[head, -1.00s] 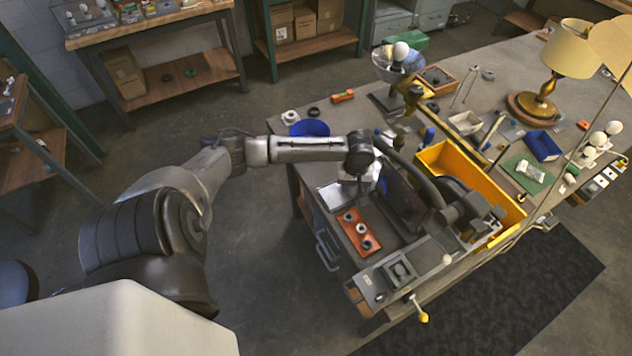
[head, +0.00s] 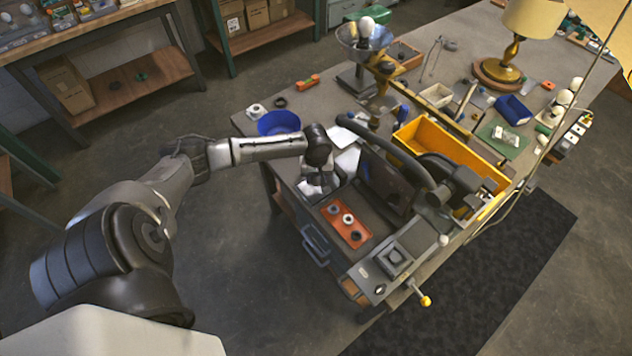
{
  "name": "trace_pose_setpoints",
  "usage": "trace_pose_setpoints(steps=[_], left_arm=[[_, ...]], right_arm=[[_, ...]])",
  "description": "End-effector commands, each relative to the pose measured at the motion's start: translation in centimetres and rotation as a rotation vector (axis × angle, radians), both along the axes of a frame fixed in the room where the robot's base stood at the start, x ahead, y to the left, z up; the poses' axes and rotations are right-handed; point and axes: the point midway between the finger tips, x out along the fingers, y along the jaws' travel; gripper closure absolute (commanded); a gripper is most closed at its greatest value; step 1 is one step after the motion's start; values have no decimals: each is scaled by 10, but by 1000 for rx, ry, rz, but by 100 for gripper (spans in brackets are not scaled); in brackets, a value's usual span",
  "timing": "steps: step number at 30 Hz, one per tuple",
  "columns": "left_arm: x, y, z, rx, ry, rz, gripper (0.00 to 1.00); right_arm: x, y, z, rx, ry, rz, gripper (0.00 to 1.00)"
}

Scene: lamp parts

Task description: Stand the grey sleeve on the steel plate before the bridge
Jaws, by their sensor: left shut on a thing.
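My left gripper (head: 320,180) points down at the table's left end, behind the orange tray. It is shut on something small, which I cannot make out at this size. I cannot pick out the grey sleeve or the bridge with certainty. My right gripper is not in view.
The orange tray (head: 336,227) holds a few ring-shaped parts. A blue bowl (head: 279,122) stands behind my left wrist. A dark curved hose (head: 392,140), a yellow bin (head: 408,128) and a grey fixture (head: 420,240) crowd the right. The floor left of the table is clear.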

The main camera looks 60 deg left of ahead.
Motion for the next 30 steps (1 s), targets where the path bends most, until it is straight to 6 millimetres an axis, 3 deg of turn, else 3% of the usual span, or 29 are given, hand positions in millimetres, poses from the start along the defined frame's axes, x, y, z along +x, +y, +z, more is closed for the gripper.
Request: trace_pose_setpoints(steps=[7,20,21,28,30], left_arm=[[0,0,-30,-1,0,1,84],[0,-1,-35,-1,0,0,84],[0,0,-35,0,0,0,59],[0,0,-35,0,0,0,37],[0,0,-35,0,0,0,35]], right_arm=[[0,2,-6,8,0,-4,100],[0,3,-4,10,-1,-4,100],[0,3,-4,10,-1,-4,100],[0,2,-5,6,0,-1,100],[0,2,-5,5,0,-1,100]])
